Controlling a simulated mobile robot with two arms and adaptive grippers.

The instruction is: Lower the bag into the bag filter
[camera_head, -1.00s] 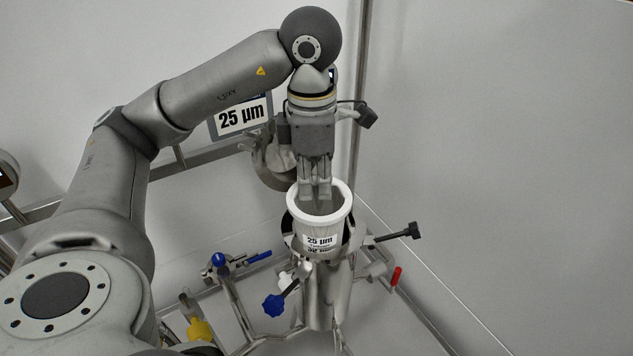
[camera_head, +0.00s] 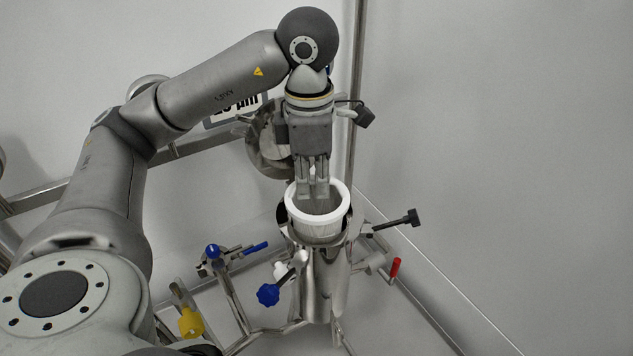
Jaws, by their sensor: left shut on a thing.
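The bag (camera_head: 338,215) has a thick white ring at its top and a grey inside. It sits in the mouth of the bag filter (camera_head: 318,285), a shiny steel upright housing. The ring stands a little above the housing's rim, and the bag's lower part is hidden inside. My left gripper (camera_head: 313,192) points straight down at the ring's back-left side, its fingers shut on the bag. The exact grip at the fingertips is hard to make out. My right gripper is not in view.
The filter's open round lid (camera_head: 268,140) stands behind the housing. A black-knobbed bolt (camera_head: 400,221) and a red-handled valve (camera_head: 395,269) stick out right. Blue (camera_head: 268,294) and yellow (camera_head: 190,322) handles are at left. A partly hidden sign (camera_head: 235,108) hangs on the back wall.

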